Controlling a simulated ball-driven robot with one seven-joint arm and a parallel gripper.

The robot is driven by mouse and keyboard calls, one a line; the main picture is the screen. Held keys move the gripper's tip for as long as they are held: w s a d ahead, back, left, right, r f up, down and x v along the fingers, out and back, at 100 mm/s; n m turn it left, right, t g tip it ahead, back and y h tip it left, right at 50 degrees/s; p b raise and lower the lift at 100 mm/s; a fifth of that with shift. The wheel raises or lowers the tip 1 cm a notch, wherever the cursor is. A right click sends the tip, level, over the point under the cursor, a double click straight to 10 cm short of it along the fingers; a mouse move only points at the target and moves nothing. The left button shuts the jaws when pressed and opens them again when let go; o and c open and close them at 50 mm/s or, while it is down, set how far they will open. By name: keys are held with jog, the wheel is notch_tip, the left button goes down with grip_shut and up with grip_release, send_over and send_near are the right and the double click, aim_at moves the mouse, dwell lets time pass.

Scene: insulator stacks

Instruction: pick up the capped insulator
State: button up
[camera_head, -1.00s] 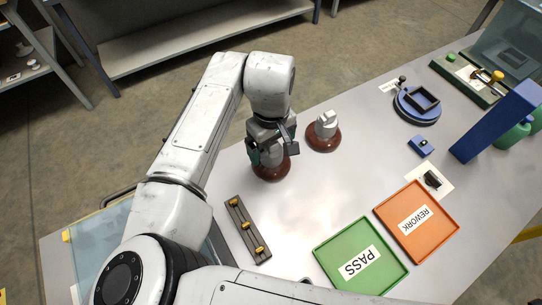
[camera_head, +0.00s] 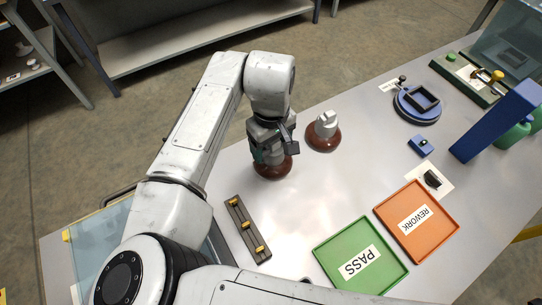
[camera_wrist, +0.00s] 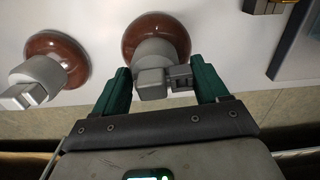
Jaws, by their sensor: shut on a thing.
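A brown insulator with a grey metal cap (camera_head: 274,171) stands on the table under my gripper (camera_head: 269,151). In the wrist view this insulator (camera_wrist: 158,33) sits between the two green fingers of my gripper (camera_wrist: 163,84), which is shut on its grey cap. Its brown disc looks to be still down on the table. The head view hides much of its cap behind my gripper. A second brown insulator with a grey top (camera_head: 323,137) stands apart, just to the right; it also shows at the left of the wrist view (camera_wrist: 58,62).
A green PASS tray (camera_head: 324,256) and an orange REWORK tray (camera_head: 448,228) lie toward the front right. A dark rack with yellow pegs (camera_head: 240,222) is near my arm. A blue round fixture (camera_head: 418,117) stands at the back right. The table between insulators and trays is clear.

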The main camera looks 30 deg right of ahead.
grip_shut()
jog(key=shift+r, duration=0.1)
jog(key=shift+r, duration=0.7)
jog(key=s+a+r+b, duration=0.1)
jog(key=s+a+r, duration=0.5)
jog(key=s+r, duration=0.5)
jog(key=shift+s+r, duration=0.25)
jog(key=shift+s, duration=0.55)
